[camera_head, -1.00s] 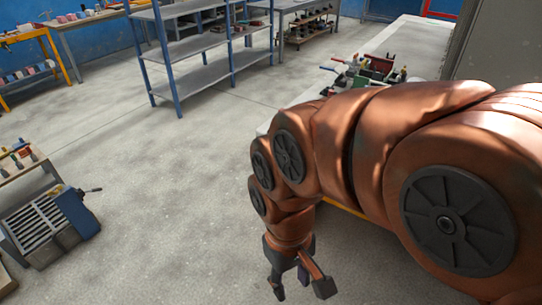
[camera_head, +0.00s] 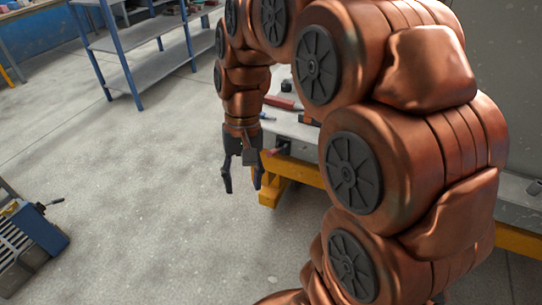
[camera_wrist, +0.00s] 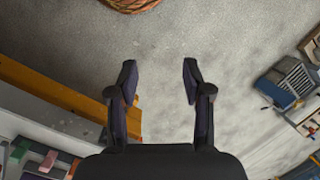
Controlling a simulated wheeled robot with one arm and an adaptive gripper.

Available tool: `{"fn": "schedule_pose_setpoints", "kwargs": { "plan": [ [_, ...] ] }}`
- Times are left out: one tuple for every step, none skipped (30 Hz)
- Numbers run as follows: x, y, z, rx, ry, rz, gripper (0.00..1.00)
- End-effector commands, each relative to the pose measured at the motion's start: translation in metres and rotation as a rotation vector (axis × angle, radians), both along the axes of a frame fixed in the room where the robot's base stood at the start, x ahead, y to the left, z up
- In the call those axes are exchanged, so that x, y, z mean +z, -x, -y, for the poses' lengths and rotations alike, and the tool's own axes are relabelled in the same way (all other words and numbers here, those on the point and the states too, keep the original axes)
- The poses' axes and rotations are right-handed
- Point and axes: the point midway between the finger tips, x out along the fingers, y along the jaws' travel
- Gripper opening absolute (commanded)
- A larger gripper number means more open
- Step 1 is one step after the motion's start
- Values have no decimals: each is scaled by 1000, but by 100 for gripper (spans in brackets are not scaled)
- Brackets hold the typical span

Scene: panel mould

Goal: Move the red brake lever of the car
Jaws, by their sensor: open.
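My gripper (camera_head: 243,187) hangs from my arm left of the yellow-edged workbench (camera_head: 296,172) in the head view, fingers down. It is open and empty, over bare floor. The wrist view shows both fingers of my gripper (camera_wrist: 158,75) apart with only grey floor between them. No car and no clear brake lever can be made out. A small reddish part (camera_head: 280,150) shows at the bench edge just right of the gripper; I cannot tell what it is. My arm hides much of the bench.
A red item (camera_head: 283,102) lies on the bench top. A blue-grey shelf rack (camera_head: 150,62) stands at the back left. A blue and grey machine (camera_head: 30,240) sits at lower left; it also shows in the wrist view (camera_wrist: 287,80). The floor between is clear.

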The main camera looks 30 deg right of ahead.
Motion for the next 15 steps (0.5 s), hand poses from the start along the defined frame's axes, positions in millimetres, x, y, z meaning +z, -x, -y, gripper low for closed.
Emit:
{"fn": "schedule_pose_setpoints", "kwargs": {
  "plan": [
    [-6, -15, 7, -35, -10, -8, 50],
    [-6, -24, 11, -54, -16, -8, 50],
    [-8, -35, 16, -78, -23, -10, 50],
    [-10, -42, 20, -99, -29, -17, 50],
    [-11, -50, 24, -117, -34, -20, 50],
    [-13, -61, 30, -142, -42, -18, 50],
    [-15, -69, 35, -163, -47, -21, 50],
    [-18, -76, 40, -182, -53, -25, 50],
    [-20, -87, 47, -207, -60, -24, 50],
    [-22, -94, 53, -227, -64, -25, 50],
    [-26, -101, 58, -246, -70, -30, 50],
    [-29, -110, 66, -271, -78, -33, 50],
    [-31, -117, 72, -291, -83, -34, 50],
    [-35, -124, 78, -311, -90, -37, 50],
    [-40, -132, 86, -336, -97, -43, 50]
  ]
}}
